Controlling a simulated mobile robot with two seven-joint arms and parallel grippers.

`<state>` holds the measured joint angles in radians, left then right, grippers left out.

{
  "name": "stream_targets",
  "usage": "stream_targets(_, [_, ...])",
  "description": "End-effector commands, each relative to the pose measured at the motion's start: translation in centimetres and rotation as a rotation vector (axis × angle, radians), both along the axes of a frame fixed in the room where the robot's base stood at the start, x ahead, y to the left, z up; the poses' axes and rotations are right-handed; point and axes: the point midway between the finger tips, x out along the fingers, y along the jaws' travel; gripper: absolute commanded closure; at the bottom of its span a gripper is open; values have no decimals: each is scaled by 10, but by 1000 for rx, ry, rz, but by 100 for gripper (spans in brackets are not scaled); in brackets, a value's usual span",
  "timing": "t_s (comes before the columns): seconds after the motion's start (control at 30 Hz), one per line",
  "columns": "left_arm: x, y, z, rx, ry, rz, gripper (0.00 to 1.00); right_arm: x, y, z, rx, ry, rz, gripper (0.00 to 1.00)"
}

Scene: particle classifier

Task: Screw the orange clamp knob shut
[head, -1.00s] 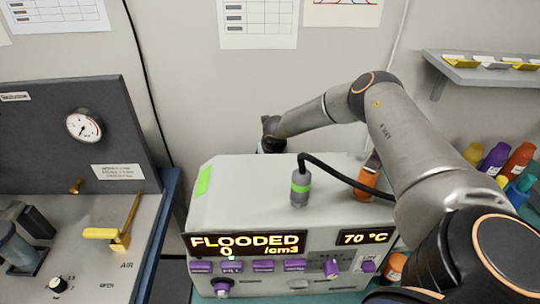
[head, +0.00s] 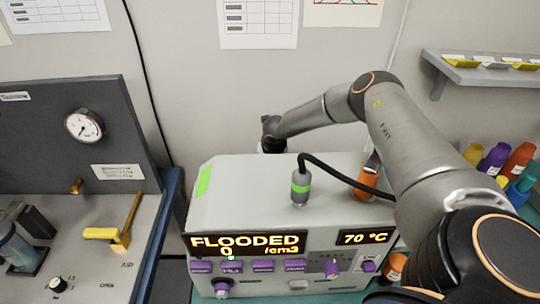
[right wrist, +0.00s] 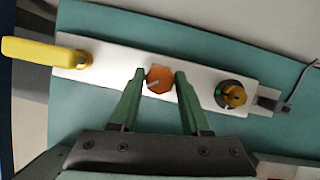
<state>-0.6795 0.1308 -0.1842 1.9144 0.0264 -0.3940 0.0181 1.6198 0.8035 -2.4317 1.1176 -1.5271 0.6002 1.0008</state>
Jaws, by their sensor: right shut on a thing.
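The orange clamp knob (right wrist: 159,80) shows in the right wrist view, a faceted knob with a pale line mark, on a white plate (right wrist: 195,82). My right gripper (right wrist: 161,74) has its green fingers on either side of the knob and is shut on it. In the head view the right arm reaches behind the grey instrument, and its fingers and the knob are hidden there. My left gripper is in neither view.
The plate also bears a yellow handle (right wrist: 45,52) and a round yellow-and-black fitting (right wrist: 232,95). The grey instrument (head: 240,190) reads FLOODED and 70 °C. A black cable runs across its top from a green-banded sensor (head: 300,188). Bottles stand at right.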

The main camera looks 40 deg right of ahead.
Motion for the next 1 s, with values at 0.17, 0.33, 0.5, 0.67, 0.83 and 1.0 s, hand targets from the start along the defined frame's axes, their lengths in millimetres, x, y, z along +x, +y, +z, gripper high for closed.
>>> stream_targets(0.17, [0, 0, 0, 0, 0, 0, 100, 0, 0, 0, -1, 0, -45, 100])
stream_targets(0.33, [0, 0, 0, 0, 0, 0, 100, 0, 0, 0, -2, 1, -141, 100])
stream_targets(0.5, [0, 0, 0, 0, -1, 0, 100, 1, 0, 0, -2, 0, -263, 100])
stream_targets(0.67, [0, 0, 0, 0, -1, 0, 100, 1, 0, 0, -2, 0, -370, 100])
stream_targets(0.83, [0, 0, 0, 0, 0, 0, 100, 1, 0, 0, -2, 0, -459, 100])
stream_targets(1.0, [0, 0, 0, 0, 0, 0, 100, 2, 1, 0, -2, -1, -512, 100])
